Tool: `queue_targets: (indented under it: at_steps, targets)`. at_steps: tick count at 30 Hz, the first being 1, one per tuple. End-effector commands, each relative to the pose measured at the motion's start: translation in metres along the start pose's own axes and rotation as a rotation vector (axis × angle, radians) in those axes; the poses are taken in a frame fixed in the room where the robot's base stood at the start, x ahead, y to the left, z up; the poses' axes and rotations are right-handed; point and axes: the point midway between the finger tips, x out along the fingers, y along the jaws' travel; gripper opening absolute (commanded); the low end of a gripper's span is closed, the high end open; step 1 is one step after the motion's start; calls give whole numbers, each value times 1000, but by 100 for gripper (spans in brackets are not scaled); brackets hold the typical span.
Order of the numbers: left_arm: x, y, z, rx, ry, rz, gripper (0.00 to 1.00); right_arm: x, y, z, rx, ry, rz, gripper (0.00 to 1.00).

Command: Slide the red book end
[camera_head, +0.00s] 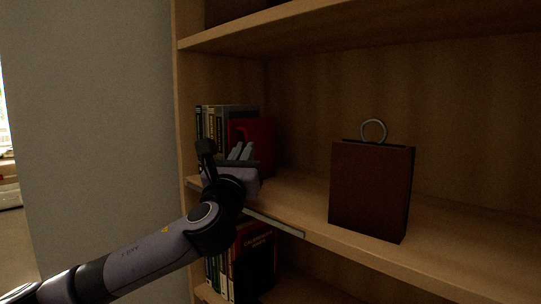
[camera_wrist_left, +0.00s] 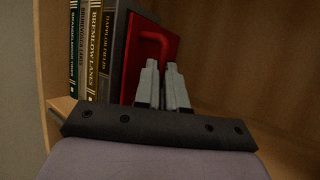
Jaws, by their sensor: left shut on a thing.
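The red book end (camera_head: 264,136) stands upright on the middle shelf at the right end of a row of books (camera_head: 212,119). In the left wrist view the book end (camera_wrist_left: 141,28) is a red panel with a curved red handle on its face. My left gripper (camera_head: 242,150) is in front of the book end. In the left wrist view its fingers (camera_wrist_left: 162,66) are close together at the handle and shut on it; they hide the handle's lower part. My right gripper is in neither view.
A dark brown box-shaped object (camera_head: 371,187) with a ring on top stands further right on the shelf (camera_head: 470,245). Bare shelf lies between it and the book end. More books (camera_head: 252,262) stand on the shelf below. The bookcase's side panel (camera_head: 187,90) is at the left.

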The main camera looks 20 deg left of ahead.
Motion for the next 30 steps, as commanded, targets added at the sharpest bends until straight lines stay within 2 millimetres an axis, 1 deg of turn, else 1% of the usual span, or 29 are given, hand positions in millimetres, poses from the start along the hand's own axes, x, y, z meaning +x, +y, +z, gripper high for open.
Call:
queue_targets:
  at_steps: [1, 3, 7, 12, 20, 21, 22, 30]
  targets:
    - [5, 10, -3, 4, 5, 7, 0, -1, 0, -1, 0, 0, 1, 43]
    - [11, 19, -5, 3, 5, 8, 0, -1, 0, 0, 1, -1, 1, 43]
    - [18, 29, -8, 2, 4, 6, 0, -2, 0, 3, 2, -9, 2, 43]
    - [20, 34, -9, 0, 3, 4, 0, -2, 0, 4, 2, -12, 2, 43]
    - [21, 34, -9, 0, 3, 5, 0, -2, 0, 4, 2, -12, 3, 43]
    - [21, 34, -9, 0, 3, 5, 13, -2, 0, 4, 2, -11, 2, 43]
    - [21, 34, -9, 0, 3, 5, 21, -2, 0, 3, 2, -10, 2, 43]
    - [20, 33, -9, 0, 1, 2, 21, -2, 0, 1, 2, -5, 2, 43]
